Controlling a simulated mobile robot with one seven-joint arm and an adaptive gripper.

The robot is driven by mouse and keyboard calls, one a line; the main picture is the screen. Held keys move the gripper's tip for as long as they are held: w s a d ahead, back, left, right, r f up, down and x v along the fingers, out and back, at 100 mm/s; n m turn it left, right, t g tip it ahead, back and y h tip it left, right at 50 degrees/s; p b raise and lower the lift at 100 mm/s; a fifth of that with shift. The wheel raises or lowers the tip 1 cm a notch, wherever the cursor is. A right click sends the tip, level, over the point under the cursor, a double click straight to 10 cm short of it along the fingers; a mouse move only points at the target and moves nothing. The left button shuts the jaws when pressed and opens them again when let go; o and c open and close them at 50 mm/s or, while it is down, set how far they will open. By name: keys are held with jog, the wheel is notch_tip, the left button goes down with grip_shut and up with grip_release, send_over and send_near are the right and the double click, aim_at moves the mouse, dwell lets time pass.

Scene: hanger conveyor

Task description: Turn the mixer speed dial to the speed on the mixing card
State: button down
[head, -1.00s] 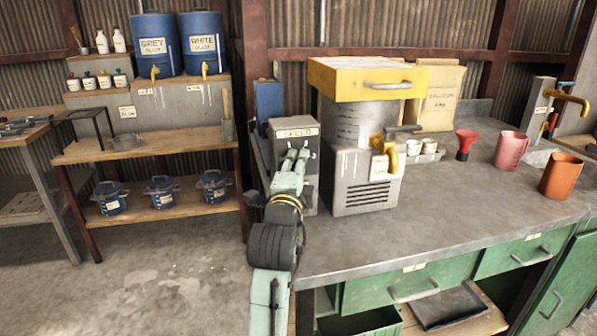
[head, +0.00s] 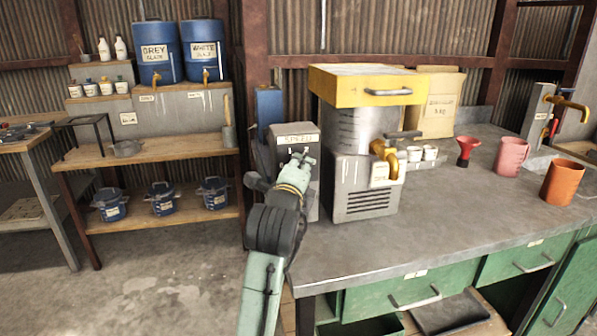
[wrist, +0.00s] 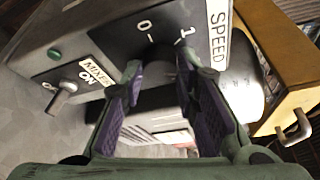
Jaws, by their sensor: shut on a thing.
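The grey mixer control box (head: 311,190) stands on the bench's left end, with a SPEED label (head: 297,139) on its top front. In the wrist view the dark speed dial (wrist: 160,56) sits on the black panel below the SPEED label (wrist: 217,33), mostly hidden by my fingers. The marks 0 and 1 show beside it; other marks are hidden, and I cannot tell where the dial points. My gripper (head: 303,158), also in the wrist view (wrist: 161,72), is shut on the dial, one purple-padded finger each side. I cannot make out a mixing card.
A MIXER ON switch (wrist: 64,92) and a green button (wrist: 54,54) are left of the dial. The mixer (head: 365,185) with its yellow top (head: 362,85) stands close right of the box. Cups, a red funnel (head: 467,150) and jugs stand further right.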

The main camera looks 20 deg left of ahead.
jog(key=c, duration=1.2)
grip_release()
jog(key=shift+c, duration=0.2)
jog(key=f+v, duration=0.1)
jog(key=v, duration=1.1)
jog(key=shift+r, duration=0.4)
jog(key=shift+r, duration=0.1)
